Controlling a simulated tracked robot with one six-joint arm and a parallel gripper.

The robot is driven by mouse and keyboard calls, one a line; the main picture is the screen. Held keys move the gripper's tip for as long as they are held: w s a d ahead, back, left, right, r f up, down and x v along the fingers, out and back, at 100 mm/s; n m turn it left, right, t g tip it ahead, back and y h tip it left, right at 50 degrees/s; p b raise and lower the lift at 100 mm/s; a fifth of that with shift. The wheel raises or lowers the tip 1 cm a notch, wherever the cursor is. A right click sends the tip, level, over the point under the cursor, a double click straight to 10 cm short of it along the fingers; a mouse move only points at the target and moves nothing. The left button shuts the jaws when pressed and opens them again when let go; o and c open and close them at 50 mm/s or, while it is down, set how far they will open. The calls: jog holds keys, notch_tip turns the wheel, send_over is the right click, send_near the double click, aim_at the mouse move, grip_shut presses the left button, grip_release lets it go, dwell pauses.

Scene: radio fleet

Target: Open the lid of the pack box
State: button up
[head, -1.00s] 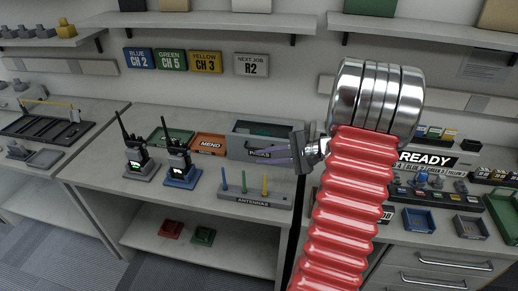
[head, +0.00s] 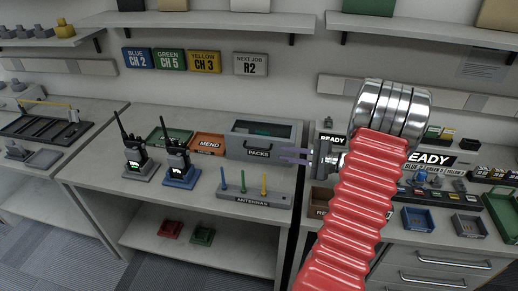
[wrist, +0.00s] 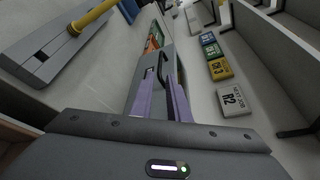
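The pack box (head: 240,147) is a grey box labelled PACKS, at the back right of the middle bench in the head view. A dark panel with a teal patch shows in its top, and no raised lid shows. The box also shows in the wrist view (wrist: 148,90), with a dark curved handle (wrist: 162,62) in front of the fingers. My gripper (head: 284,154) is just right of the box's right end in the head view. Its two purple fingers are apart in the wrist view (wrist: 160,88), with nothing visibly held between them.
The antenna rack (head: 254,198) stands in front of the box. Two radios stand in a grey cradle (head: 138,172) and a blue cradle (head: 180,179). A wall shelf (head: 200,20) hangs above.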

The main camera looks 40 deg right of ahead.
aim_at(258, 149)
jog(key=x, duration=1.2)
jog(key=shift+w, duration=0.2)
jog(key=shift+c, duration=0.2)
grip_shut()
dwell(0.8)
